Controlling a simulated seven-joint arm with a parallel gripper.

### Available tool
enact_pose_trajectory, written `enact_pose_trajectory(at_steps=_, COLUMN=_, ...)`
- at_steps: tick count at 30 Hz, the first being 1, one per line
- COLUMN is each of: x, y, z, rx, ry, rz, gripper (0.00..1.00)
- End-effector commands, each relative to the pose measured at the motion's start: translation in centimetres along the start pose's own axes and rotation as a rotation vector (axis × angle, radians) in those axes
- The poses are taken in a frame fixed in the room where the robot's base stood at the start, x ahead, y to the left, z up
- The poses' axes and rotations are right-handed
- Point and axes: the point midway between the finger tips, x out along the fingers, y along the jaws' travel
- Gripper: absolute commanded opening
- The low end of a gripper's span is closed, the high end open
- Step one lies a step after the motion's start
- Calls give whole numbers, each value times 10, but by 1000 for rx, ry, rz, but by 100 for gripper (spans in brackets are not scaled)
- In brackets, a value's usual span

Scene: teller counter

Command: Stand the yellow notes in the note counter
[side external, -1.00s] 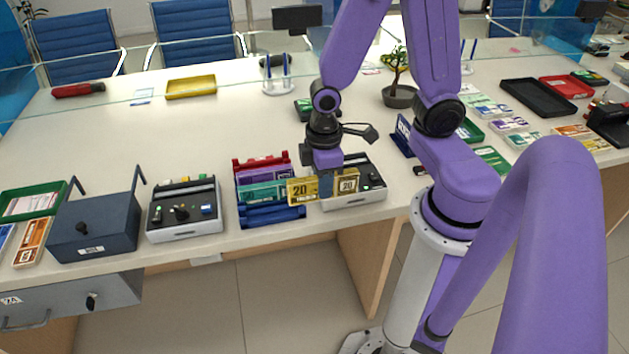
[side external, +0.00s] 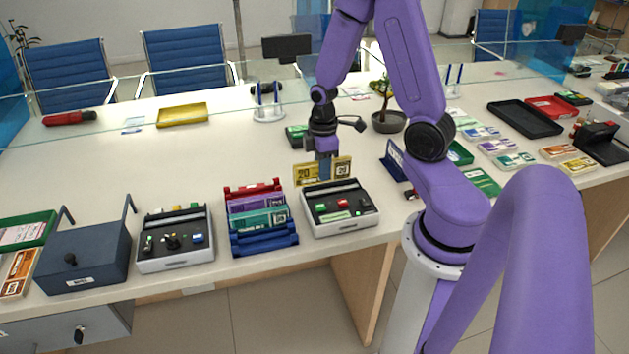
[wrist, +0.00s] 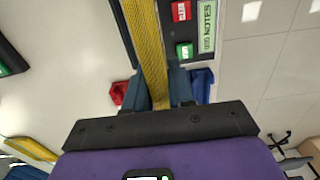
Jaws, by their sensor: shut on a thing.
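The yellow notes (side external: 307,174), a flat bundle marked 20, are upright in my gripper (side external: 323,172), which is shut on them. In the side view they are at the rear edge of the note counter (side external: 347,226), a grey and black device with green and red keys. Their lower edge is partly hidden there; I cannot tell whether it touches the counter. In the wrist view the notes (wrist: 147,45) run edge-on between my fingers, beside the counter's panel (wrist: 235,18) with its NOTES label.
A rack (side external: 262,245) of red, purple, teal and blue pieces stands left of the counter. A similar keyed device (side external: 175,262) and a blue-grey box (side external: 85,250) stand further left. A potted plant (side external: 389,122) is behind. The counter's middle is clear.

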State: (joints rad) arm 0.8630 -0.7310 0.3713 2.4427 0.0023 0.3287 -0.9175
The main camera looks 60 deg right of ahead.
Motion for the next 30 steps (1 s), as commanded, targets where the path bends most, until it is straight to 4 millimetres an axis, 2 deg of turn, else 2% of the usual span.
enact_pose_trajectory(at_steps=3, x=4, y=18, z=19, rx=7, ry=0, rz=0, gripper=0)
enact_pose_trajectory(at_steps=10, x=7, y=33, z=39, rx=0, ry=1, rz=1, gripper=0)
enact_pose_trajectory(at_steps=30, x=46, y=35, z=42, rx=-2, ry=0, rz=0, gripper=0)
